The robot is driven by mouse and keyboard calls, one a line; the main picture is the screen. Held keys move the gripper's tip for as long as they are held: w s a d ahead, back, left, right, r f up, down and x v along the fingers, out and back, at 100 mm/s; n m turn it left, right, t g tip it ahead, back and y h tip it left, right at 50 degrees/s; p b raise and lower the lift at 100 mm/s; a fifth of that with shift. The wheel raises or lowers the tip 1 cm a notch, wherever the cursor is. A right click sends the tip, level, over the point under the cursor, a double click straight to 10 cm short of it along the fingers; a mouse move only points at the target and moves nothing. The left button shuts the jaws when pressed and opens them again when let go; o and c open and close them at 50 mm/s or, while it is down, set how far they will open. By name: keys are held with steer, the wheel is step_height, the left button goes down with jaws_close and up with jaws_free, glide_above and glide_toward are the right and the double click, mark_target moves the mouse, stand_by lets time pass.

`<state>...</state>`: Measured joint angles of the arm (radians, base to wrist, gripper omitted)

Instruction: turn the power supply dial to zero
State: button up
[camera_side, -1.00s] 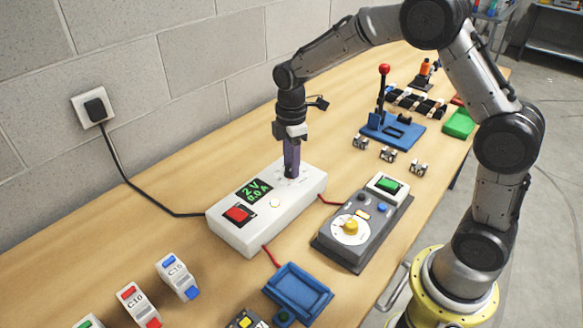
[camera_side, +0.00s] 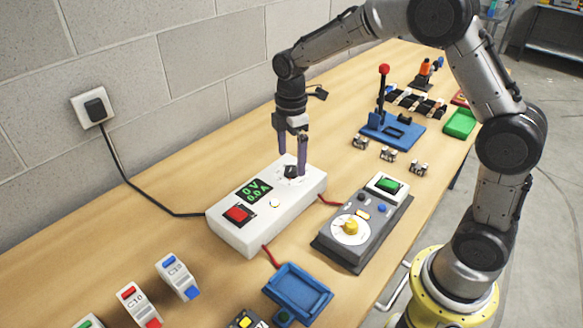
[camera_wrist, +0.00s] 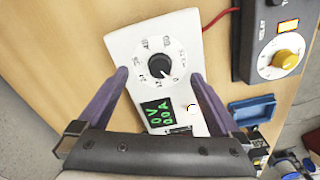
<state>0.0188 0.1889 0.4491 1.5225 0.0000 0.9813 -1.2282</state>
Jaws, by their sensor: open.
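The white power supply (camera_side: 238,236) lies on the bench, and its green display (camera_side: 256,190) reads 0 V and 0.0 A. Its black dial (camera_side: 290,171) is on the top face near the far end. The dial (camera_wrist: 160,65) shows whole in the wrist view, ringed by printed marks, with the display (camera_wrist: 158,113) below it. My gripper (camera_side: 292,158) is open above the supply, one finger on each side of the dial. In the wrist view its fingers (camera_wrist: 158,80) stand wide apart, clear of the dial.
A grey box with a yellow knob (camera_side: 350,227) stands to the right, joined by red cables. A blue tray (camera_side: 297,292) is in front. A blue base with a red-topped lever (camera_side: 385,100) stands behind. Breaker modules (camera_side: 177,277) lie at front left.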

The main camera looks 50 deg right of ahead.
steer(key=shift+r, duration=2.4)
step_height(320, 180, up, 6)
steer(key=t, duration=0.2)
glide_above(291, 168)
steer(key=s, duration=0.2)
steer(key=s+r+m+t, duration=0.2)
steer(key=s+r, duration=0.5)
steer(key=s, duration=0.2)
steer(key=s+f+m, duration=0.3)
steer(key=s+m, duration=0.3)
steer(key=s, duration=0.1)
steer(key=s+f+m+t, duration=0.1)
steer(key=s+f+m, duration=0.2)
steer(key=s+m, duration=0.2)
steer(key=s, duration=0.3)
steer(key=shift+a+m+t, duration=0.3)
steer(key=shift+m, duration=0.1)
